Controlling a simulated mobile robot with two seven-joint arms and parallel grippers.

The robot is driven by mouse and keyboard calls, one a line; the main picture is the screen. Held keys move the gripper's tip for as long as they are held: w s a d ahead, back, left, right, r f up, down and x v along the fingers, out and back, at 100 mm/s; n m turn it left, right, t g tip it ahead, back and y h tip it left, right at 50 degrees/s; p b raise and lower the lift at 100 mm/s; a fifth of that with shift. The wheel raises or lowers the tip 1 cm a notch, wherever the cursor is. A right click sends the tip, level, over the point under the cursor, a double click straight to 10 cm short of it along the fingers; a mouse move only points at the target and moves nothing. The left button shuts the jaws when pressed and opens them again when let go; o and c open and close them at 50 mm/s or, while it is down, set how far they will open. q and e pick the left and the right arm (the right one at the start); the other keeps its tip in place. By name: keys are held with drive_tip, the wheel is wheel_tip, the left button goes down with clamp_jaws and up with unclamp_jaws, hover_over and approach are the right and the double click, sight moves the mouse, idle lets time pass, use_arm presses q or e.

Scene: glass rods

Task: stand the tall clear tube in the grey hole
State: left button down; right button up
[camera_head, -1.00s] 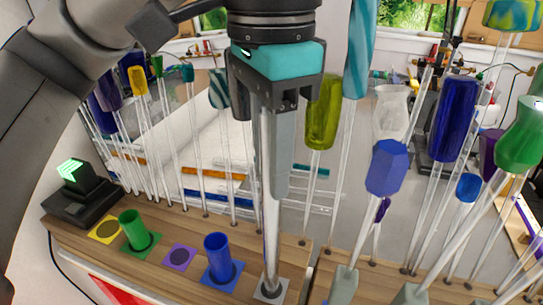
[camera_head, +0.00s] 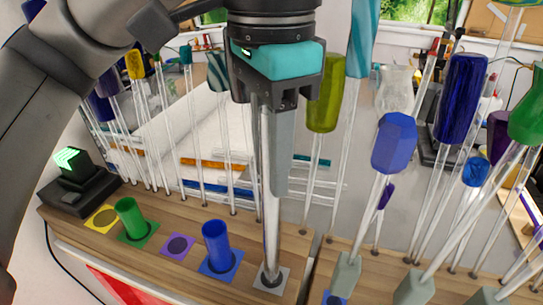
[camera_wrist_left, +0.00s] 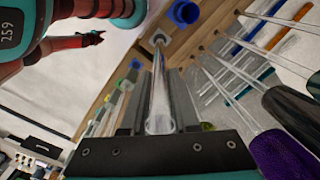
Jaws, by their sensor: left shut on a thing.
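The tall clear tube (camera_head: 271,232) stands nearly upright in the head view, and it also shows in the left wrist view (camera_wrist_left: 161,100). My left gripper (camera_head: 276,192) points down and is shut on the tube's upper part. The tube's lower end meets the dark hole in the grey square (camera_head: 283,275) at the front of the wooden rack. The grey square also shows in the left wrist view (camera_wrist_left: 153,42). I cannot tell how deep the end sits in the hole. My right gripper is not in view.
A blue cup (camera_head: 216,243) and a green cup (camera_head: 130,217) stand left of the grey square, with purple (camera_head: 178,246) and yellow (camera_head: 101,219) squares. Several rods with coloured glass tops crowd behind and to the right, including a blue-topped one (camera_head: 394,143). A black device (camera_head: 80,185) stands at left.

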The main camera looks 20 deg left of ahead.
use_arm(q)
drive_tip(key=shift+f, duration=0.25)
drive_tip(key=c, duration=0.6)
unclamp_jaws()
